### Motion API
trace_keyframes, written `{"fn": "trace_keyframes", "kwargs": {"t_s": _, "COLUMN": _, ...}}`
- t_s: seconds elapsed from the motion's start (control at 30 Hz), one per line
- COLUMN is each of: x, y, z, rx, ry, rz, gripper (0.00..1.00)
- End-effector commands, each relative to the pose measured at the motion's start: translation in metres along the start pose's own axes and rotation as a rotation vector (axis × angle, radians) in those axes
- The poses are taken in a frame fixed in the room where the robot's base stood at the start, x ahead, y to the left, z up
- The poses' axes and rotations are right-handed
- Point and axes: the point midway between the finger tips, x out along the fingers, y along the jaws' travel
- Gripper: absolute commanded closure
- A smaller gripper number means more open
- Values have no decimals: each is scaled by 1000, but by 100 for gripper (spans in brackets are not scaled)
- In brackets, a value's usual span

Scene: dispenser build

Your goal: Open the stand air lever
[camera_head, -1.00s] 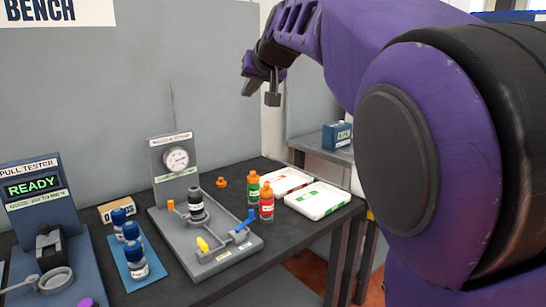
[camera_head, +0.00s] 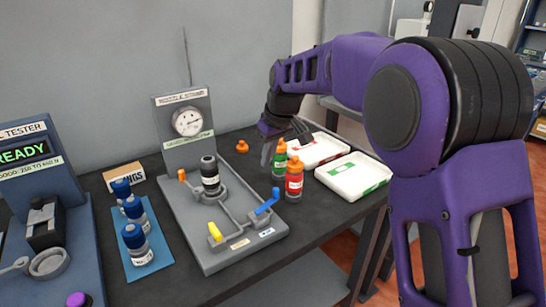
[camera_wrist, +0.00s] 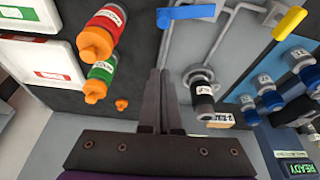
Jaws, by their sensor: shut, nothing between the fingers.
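The nozzle stand (camera_head: 205,248) is a grey plate with a back panel carrying a round gauge. A blue lever (camera_head: 264,206) sits at its right edge and a yellow lever (camera_head: 215,232) at its front; their labels are too small to read, so I cannot tell which is the air lever. In the wrist view the blue lever (camera_wrist: 188,14) is at the top and the yellow lever (camera_wrist: 289,23) at upper right. My gripper (camera_head: 268,154) is shut and empty, above the back right of the stand, apart from both levers. Its fingers (camera_wrist: 165,85) also show in the wrist view.
A dark bottle (camera_head: 209,176) stands on the stand. Orange-capped red (camera_head: 294,180) and green (camera_head: 280,158) bottles stand close by my gripper on the right. White trays (camera_head: 354,175) lie farther right. Blue-capped bottles (camera_head: 133,238) and a pull tester (camera_head: 35,205) are at left.

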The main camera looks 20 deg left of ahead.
Motion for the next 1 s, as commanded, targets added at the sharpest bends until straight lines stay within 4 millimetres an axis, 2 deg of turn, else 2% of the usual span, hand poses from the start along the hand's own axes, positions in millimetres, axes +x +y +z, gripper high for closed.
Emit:
{"fn": "trace_keyframes", "kwargs": {"t_s": 0.03, "x": 15, "y": 0, "z": 1, "rx": 0, "ry": -4, "rz": -2, "gripper": 100}}
{"fn": "trace_keyframes", "kwargs": {"t_s": 0.3, "x": 73, "y": 0, "z": 1, "rx": 1, "ry": -3, "rz": -2, "gripper": 100}}
{"fn": "trace_keyframes", "kwargs": {"t_s": 0.6, "x": 58, "y": 0, "z": 32, "rx": 3, "ry": 2, "rz": 0, "gripper": 100}}
{"fn": "trace_keyframes", "kwargs": {"t_s": 1.0, "x": 56, "y": 0, "z": 38, "rx": 2, "ry": 1, "rz": 0, "gripper": 100}}
